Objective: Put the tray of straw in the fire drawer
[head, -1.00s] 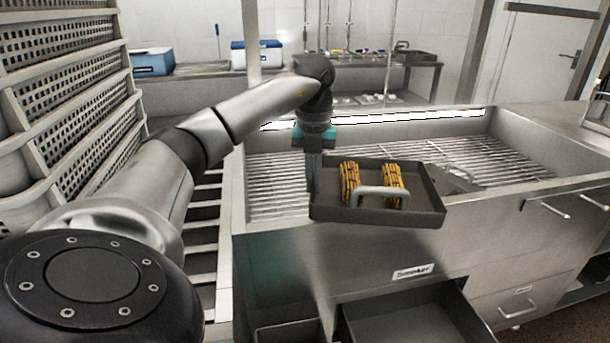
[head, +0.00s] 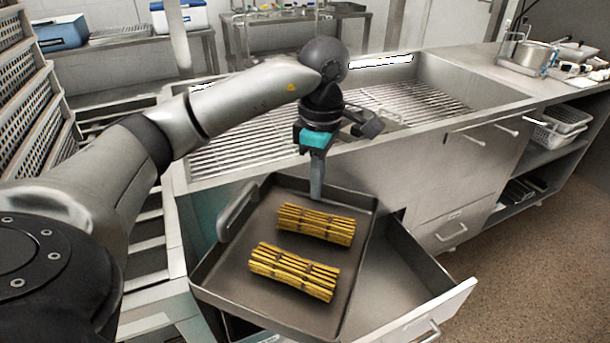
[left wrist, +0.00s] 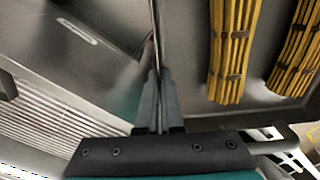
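The dark metal tray (head: 262,222) holds two yellow straw bundles (head: 316,224) and has a raised handle on its left side. My left gripper (head: 316,190) is shut on the tray's far wall. In the left wrist view, its fingers (left wrist: 158,105) pinch the thin wall, with the straw (left wrist: 232,50) to the right. The fire drawer (head: 398,285) is pulled open below the smoker. The tray is above it and covers its left part, held up and slightly tilted. The drawer's right part looks empty. My right gripper is out of view.
The smoker's grill grate (head: 410,105) lies behind the tray. The drawer front (head: 440,312) with its handle sticks out to the right. Perforated baskets (head: 30,110) are stacked at the left. Open floor (head: 540,260) lies to the right.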

